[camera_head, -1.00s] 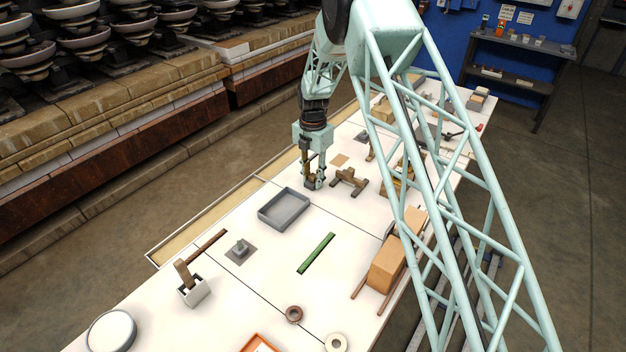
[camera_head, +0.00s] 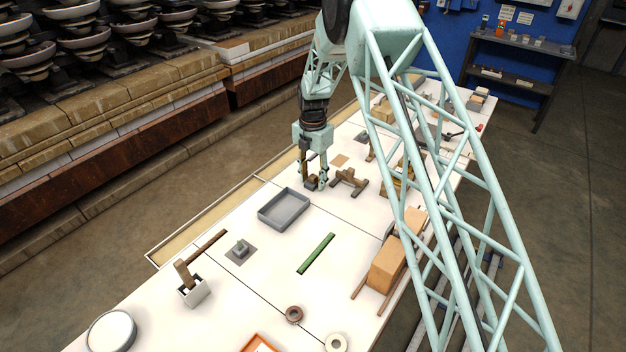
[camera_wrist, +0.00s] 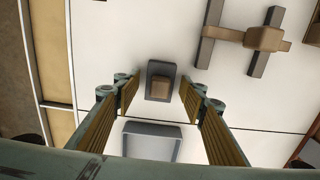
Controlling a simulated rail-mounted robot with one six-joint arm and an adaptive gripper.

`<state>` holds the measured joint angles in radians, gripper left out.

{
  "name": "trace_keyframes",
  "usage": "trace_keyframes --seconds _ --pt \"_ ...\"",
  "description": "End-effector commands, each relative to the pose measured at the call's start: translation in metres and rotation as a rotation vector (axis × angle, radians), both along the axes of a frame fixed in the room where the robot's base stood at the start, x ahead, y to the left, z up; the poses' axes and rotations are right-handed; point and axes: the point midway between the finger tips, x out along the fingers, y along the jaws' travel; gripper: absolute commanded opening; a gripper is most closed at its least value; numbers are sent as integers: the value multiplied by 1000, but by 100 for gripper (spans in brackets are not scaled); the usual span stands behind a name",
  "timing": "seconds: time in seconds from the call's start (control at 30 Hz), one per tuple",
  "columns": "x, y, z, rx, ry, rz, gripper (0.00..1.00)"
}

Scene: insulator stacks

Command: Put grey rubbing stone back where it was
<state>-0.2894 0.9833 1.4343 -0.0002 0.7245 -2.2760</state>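My gripper (camera_head: 315,178) is over the white table, beyond the grey tray, pointing down. In the wrist view its two fingers (camera_wrist: 159,95) are spread apart and empty. A dark grey block (camera_wrist: 152,69) with a smaller brown block (camera_wrist: 160,88) on top lies between and just past the fingertips; it also shows in the head view (camera_head: 310,184). The fingers appear clear of it on both sides. A small grey-green block (camera_head: 241,246) sits on a flat grey square (camera_head: 238,256) nearer the front. I cannot tell for certain which of these is the rubbing stone.
The grey tray (camera_head: 285,223) stands close to the gripper, and its rim shows in the wrist view (camera_wrist: 152,128). A wooden stand (camera_head: 349,182) is just right.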

Motion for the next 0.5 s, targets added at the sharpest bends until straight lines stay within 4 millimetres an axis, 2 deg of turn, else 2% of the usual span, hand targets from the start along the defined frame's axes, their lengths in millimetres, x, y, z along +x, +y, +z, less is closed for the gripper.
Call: trace_keyframes --seconds 0.27,0.5 --pt "1 0 26 1 -3 0 38" --pt "1 0 61 1 -3 0 38"
